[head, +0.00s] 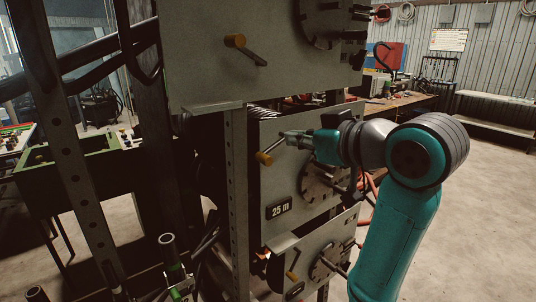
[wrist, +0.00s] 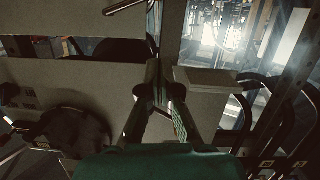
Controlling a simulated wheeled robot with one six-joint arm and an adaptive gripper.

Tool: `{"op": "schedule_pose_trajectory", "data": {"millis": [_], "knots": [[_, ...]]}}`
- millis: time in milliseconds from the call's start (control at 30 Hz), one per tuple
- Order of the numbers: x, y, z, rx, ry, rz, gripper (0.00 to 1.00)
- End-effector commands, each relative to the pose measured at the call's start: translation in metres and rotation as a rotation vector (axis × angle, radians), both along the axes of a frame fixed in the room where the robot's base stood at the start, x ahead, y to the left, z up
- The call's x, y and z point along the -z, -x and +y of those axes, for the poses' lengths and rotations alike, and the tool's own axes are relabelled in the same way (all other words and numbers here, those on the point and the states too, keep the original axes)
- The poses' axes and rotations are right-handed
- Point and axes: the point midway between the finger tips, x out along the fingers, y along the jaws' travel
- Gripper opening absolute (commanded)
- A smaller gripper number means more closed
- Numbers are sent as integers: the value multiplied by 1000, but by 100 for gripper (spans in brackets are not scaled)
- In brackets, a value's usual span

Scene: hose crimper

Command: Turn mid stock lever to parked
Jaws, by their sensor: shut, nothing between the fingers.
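The mid stock lever (head: 265,158) shows in the head view on the middle grey panel, above its "25 m" label. It has a yellow-brown knob at lower left and a thin rod running up to the right. My gripper (head: 284,135) is shut and empty at the upper end of this lever, very close to it. I cannot tell whether they touch. In the wrist view the two fingers of my gripper (wrist: 165,86) point toward a grey panel edge. I cannot pick out the mid lever there.
An upper panel (head: 205,75) carries a similar lever (head: 236,42), and a lower panel (head: 310,255) carries another lever (head: 292,268). A dark slotted disc (head: 316,182) sits on the middle panel, below my wrist. A perforated upright post (head: 238,190) stands left of the panels. Open floor lies to the right.

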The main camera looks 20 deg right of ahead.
Motion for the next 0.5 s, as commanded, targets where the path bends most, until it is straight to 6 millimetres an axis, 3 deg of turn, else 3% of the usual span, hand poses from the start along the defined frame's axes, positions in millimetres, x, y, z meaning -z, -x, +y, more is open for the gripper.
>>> {"op": "schedule_pose_trajectory", "data": {"millis": [233, 500], "knots": [[0, -12, 5, -4, 7, 1, 0], [12, -57, 18, -4, 6, 3, 0]]}}
